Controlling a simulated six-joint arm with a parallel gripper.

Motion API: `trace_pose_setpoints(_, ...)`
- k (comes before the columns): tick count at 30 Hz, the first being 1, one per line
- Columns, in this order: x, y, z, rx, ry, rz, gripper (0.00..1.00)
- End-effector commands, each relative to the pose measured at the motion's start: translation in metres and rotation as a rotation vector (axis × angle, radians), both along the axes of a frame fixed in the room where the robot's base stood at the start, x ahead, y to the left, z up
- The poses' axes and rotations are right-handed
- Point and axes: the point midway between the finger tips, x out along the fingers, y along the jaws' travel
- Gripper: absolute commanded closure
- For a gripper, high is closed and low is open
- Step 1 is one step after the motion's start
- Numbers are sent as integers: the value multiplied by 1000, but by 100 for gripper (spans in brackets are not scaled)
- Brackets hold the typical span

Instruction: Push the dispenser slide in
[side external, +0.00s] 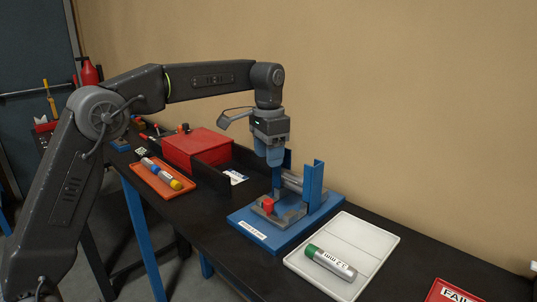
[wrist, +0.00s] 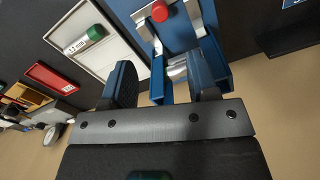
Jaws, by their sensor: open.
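The dispenser (side external: 250,230) is a blue base plate with blue uprights (side external: 313,182) on the bench. A silver cylinder (side external: 292,181) lies between the uprights. A grey metal slide with a red knob (side external: 269,205) sits low at the front of it. The knob also shows at the top of the wrist view (wrist: 159,11). My gripper (side external: 270,160) points down above the rear left part of the dispenser, apart from the red knob. In the wrist view its two dark fingers (wrist: 165,85) are spread, with blue dispenser parts beyond them. Nothing is held between them.
A white tray (side external: 375,237) holds a green-capped silver cylinder (side external: 331,263) right of the dispenser. A red FAIL tray (side external: 452,291) is farther right. An orange tray (side external: 149,183) with cylinders and a red box (side external: 194,147) stand left. The wall is close behind.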

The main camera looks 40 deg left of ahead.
Motion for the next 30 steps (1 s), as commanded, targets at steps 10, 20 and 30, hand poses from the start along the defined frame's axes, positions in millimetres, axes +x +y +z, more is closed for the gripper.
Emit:
trace_pose_setpoints(10, 0, 0, 0, 1, 1, -510, 46)
trace_pose_setpoints(20, 0, 0, 1, 1, 1, -1157, 46)
trace_pose_setpoints(30, 0, 0, -21, -3, 6, -1259, 46)
